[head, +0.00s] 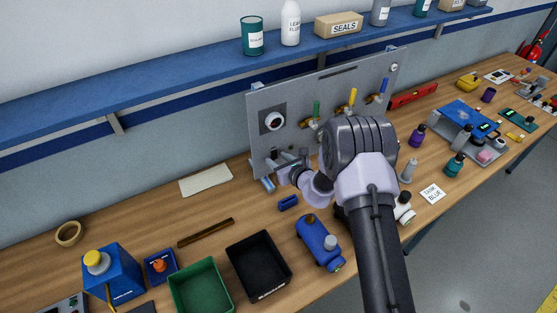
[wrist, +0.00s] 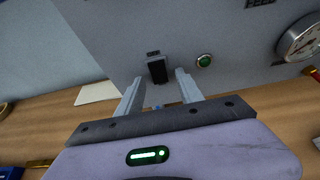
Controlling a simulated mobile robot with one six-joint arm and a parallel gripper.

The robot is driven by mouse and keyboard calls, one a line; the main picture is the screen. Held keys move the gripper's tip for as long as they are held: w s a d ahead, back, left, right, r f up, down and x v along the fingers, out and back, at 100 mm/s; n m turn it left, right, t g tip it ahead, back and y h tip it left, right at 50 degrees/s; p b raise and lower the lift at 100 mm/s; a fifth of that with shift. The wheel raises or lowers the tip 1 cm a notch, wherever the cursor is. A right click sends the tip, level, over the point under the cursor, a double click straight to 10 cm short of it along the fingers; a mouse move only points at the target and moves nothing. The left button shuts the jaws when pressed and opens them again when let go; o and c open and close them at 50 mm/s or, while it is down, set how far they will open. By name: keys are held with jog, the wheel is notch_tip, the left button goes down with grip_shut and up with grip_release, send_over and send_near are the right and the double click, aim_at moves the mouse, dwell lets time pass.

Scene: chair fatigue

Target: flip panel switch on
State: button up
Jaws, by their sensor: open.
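The grey upright panel (head: 290,90) stands at the back of the workbench. In the wrist view a black switch (wrist: 158,70) sits on the panel (wrist: 110,40), with a small dark label above it. A round green button or lamp (wrist: 204,61) is to its right. I cannot tell which way the switch is set. My gripper (wrist: 159,78) is open and empty, its two fingers pointing at the panel on either side of the switch in the picture; contact cannot be told.
A round gauge (wrist: 302,38) is right of the green button. Valves with coloured levers (head: 351,99) project from the panel. A blue tank (head: 319,242), black bin (head: 259,265) and green bin (head: 201,288) stand in front. A blue shelf (head: 170,95) runs above.

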grip_shut()
jog(key=f+t+y+b, duration=0.1)
jog(key=b, duration=0.6)
jog(key=shift+f+t, duration=0.25)
jog(key=shift+t, duration=0.15)
jog(key=shift+r+t+y+b, duration=0.3)
jog(key=shift+y+b, duration=0.1)
jog(key=shift+b, duration=0.35)
jog(key=shift+r, duration=0.1)
grip_release()
jog(key=shift+d, duration=0.1)
